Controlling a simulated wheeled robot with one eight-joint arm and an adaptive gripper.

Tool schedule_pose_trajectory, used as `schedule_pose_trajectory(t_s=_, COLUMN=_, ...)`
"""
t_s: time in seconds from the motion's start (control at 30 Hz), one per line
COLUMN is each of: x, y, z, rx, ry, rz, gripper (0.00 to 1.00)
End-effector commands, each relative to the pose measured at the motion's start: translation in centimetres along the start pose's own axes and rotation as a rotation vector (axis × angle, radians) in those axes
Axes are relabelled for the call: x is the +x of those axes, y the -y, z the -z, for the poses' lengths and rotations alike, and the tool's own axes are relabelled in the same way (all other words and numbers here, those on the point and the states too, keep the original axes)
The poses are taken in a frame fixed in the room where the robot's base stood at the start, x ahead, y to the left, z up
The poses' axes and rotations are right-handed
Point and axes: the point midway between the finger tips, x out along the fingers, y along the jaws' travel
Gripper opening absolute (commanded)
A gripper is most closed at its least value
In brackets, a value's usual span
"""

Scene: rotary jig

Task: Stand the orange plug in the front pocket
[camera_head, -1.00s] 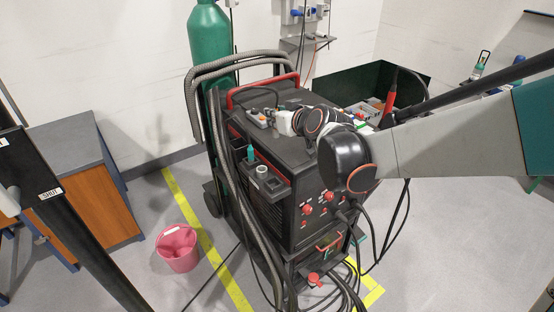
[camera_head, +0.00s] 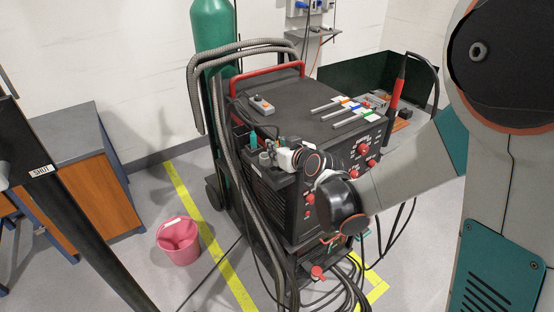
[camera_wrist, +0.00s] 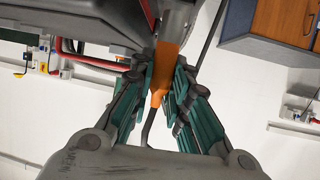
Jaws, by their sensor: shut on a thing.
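The orange plug (camera_wrist: 161,72) shows in the wrist view, clasped between the teal and black fingers of my gripper (camera_wrist: 160,82). A dark bent cable trails from its near end. Its far end meets a grey cylindrical part at the top of the picture. The front pocket and orange plug are hidden there.
The black machine (camera_head: 300,115) carries a grey remote (camera_head: 262,105) and several colour-tipped rods (camera_head: 345,108) on top. Thick grey hoses (camera_head: 219,150) hang at its left. A pink bucket (camera_head: 178,241) stands on the floor at left.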

Motion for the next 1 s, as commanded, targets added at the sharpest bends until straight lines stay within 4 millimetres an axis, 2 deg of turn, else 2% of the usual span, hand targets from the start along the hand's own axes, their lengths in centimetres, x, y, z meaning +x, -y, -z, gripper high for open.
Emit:
schedule_pose_trajectory(t_s=0.27, x=1.5, y=-0.1, z=-3.5, rx=0.0, ry=0.0, rz=-0.001, gripper=0.0)
schedule_pose_trajectory(t_s=0.63, x=1.6, y=0.0, z=-3.9, rx=0.0, ry=0.0, rz=-0.001, gripper=0.0)
schedule_pose_trajectory(t_s=0.67, x=1.6, y=0.0, z=-3.8, rx=0.0, ry=0.0, rz=0.0, gripper=0.21)
schedule_pose_trajectory(t_s=0.73, x=1.6, y=0.0, z=-3.8, rx=0.0, ry=0.0, rz=0.0, gripper=0.36)
schedule_pose_trajectory(t_s=1.0, x=1.6, y=0.0, z=-3.7, rx=0.0, ry=0.0, rz=0.0, gripper=0.36)
